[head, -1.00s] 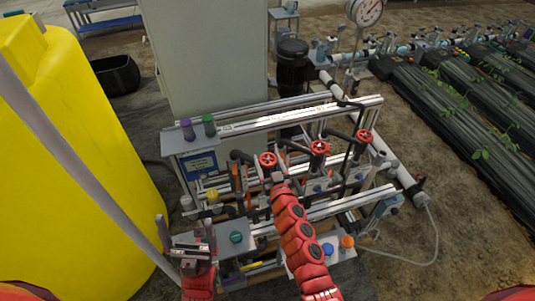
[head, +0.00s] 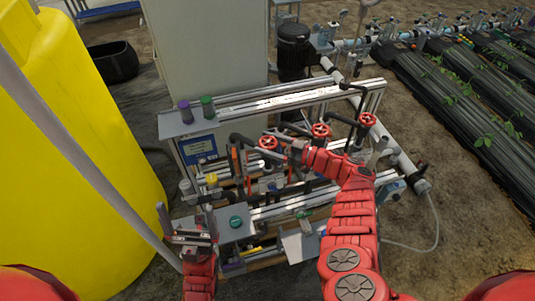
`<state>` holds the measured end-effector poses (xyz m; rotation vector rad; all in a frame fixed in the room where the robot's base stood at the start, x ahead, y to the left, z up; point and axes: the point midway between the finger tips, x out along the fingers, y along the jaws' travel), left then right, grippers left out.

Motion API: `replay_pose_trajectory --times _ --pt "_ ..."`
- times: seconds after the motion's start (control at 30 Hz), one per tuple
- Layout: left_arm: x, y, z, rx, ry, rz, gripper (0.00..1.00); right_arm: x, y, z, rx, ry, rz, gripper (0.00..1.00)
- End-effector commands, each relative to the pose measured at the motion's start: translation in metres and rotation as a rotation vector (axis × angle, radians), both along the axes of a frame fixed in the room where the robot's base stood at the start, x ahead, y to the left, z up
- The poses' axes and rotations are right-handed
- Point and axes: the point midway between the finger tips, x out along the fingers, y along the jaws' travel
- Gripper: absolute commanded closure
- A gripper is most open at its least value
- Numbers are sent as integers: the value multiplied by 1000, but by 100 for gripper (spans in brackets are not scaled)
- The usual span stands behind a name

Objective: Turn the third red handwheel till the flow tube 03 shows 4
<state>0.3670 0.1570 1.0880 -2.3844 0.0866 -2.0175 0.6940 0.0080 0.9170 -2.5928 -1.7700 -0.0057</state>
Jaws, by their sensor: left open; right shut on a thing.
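Three red handwheels stand in a slanting row in the head view: a left one (head: 267,142), a middle one (head: 321,130) and a right one (head: 367,119). My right gripper (head: 287,149) reaches in from the right at the left handwheel and appears shut on its right side; the wrist partly hides the contact. The middle and right handwheels are clear of its fingers. My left gripper (head: 188,224) is open and empty, low at the left front of the skid. I cannot make out flow tube 03 or any reading.
A yellow tank (head: 70,150) fills the left side. The skid's upper rail (head: 290,98) runs behind the handwheels, with a grey cabinet (head: 205,55) further back. A white pipe (head: 400,168) borders the skid on the right. Bare ground lies right of it.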

Motion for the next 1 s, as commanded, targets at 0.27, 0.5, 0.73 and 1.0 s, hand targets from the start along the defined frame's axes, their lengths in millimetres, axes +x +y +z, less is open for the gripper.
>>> replay_pose_trajectory --times 0.27,0.5,0.73,1.0 --pt "0 0 -73 0 0 0 0 0 -1 -11 -4 -2 155 80" --pt "0 0 -98 0 0 0 0 -1 0 -8 -6 2 232 80" --pt "0 0 -104 0 0 0 0 -2 2 -4 -7 5 258 80" --pt "0 0 -103 0 0 0 0 -2 2 -4 -7 6 260 80"
